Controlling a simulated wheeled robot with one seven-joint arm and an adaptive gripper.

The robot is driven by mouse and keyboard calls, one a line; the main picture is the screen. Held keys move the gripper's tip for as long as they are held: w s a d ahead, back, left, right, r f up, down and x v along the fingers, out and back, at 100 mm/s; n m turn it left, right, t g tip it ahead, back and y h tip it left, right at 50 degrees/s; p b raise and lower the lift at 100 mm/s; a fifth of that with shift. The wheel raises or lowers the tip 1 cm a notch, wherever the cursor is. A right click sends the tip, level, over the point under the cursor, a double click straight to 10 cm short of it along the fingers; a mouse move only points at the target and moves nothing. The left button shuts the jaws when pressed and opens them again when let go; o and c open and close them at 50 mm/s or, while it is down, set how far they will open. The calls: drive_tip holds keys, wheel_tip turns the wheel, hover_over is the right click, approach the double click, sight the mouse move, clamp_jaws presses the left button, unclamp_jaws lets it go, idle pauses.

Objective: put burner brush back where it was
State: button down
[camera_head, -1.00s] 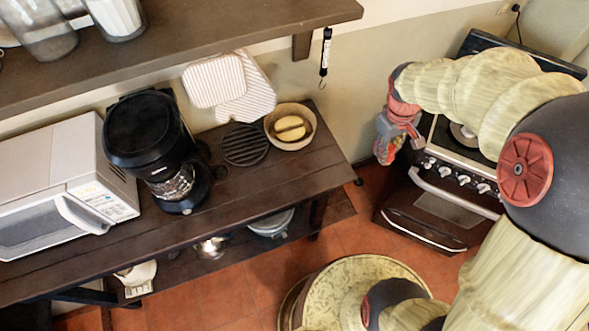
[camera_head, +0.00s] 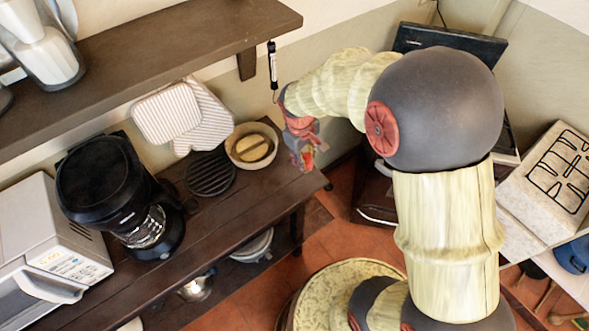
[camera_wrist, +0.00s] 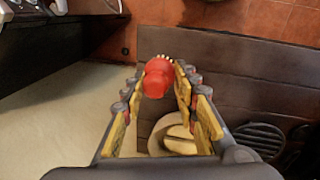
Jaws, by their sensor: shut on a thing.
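The burner brush (camera_wrist: 157,80) is a small red piece with pale bristles at its far end, seen in the wrist view. My gripper (camera_wrist: 160,74) is shut on it, a yellow-padded finger on each side. In the head view my gripper (camera_head: 303,150) hangs by the right end of the dark wooden table (camera_head: 283,198), just right of the tan bowl (camera_head: 234,157). The brush cannot be made out clearly there. In the wrist view the bowl lies beyond and below the fingers, partly hidden by them.
The bowl holds a yellowish piece (camera_head: 252,148). A round black trivet (camera_head: 211,174) lies left of it, then a coffee maker (camera_head: 120,195) and a white microwave (camera_head: 45,245). Striped mitts (camera_head: 168,113) and a black hooked tool (camera_head: 272,65) hang under the shelf (camera_head: 150,60). The stove stands right.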

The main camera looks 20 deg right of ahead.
drive_tip(key=f, duration=0.1)
drive_tip(key=w+a+f, duration=0.2)
drive_tip(key=f, duration=0.1)
drive_tip(key=shift+a+b, duration=0.15)
drive_tip(key=shift+b, duration=0.15)
drive_tip(key=shift+w+a+f+b, duration=0.1)
drive_tip(key=shift+f+b, duration=0.25)
drive_tip(key=shift+f, duration=1.25)
drive_tip(key=shift+f, duration=0.1)
drive_tip(key=c, duration=1.4)
unclamp_jaws()
